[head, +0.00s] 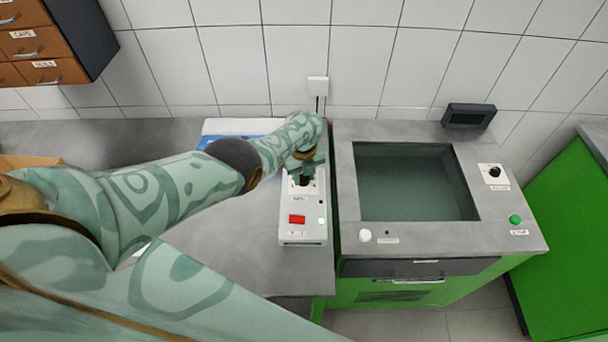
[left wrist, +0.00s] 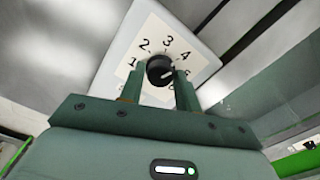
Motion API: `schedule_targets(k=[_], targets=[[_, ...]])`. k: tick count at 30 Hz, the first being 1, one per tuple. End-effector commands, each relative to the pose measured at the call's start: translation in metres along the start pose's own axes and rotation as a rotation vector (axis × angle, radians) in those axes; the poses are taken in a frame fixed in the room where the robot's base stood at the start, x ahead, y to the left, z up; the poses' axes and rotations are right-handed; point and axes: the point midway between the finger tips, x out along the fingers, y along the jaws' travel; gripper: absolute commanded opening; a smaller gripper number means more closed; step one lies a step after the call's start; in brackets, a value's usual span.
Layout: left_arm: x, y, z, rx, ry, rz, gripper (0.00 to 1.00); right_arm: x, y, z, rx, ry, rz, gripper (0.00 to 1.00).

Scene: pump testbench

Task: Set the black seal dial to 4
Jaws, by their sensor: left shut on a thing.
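The black dial (left wrist: 160,70) sits on a white numbered plate (left wrist: 165,32) on a pale box (head: 302,234). In the left wrist view the numbers 1, 2, 3 and 4 run round it from left to right, and others are partly hidden. A light pointer mark on the knob seems to face right, toward the 4 side or just past it; I cannot tell exactly. My left gripper (head: 305,179) reaches down over the box, its two fingers on either side of the dial and shut on it.
The box also has a red switch (head: 297,219) and a small green light. To the right is a sunken basin (head: 418,185) with another black knob (head: 494,172), a green button (head: 515,219) and a white knob (head: 365,235). A dark display (head: 468,116) stands behind.

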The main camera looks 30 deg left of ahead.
Motion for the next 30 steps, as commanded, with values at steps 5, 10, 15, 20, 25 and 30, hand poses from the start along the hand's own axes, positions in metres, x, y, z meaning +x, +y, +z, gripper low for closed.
schedule_targets(k=[5,10,15,20,25,30], targets=[[0.0,0.0015,0.0019,0.024,-0.004,0.003,0.1,0.0001,0.0,0.0,0.0,0.0,0.0,0.0],[-0.0002,0.0014,0.002,0.029,-0.004,0.003,0.1,0.0001,0.0,0.0,0.0,0.0,0.0,0.0],[-0.0004,0.0012,0.0021,0.028,-0.004,0.002,0.1,0.0001,0.0,-0.0001,0.0,0.0,0.0,0.0],[-0.0005,0.0009,0.0019,0.027,-0.004,0.001,0.54,0.0001,0.0001,0.0,0.0,0.0,0.0,0.0],[-0.0004,0.0003,0.0012,0.027,-0.002,0.0,0.54,0.0001,0.0,-0.0001,0.0,0.0,0.0,0.0],[-0.006,0.0001,0.0007,0.027,-0.002,0.0,0.54,-0.0049,0.0003,-0.001,0.0,0.001,0.0,0.0]])
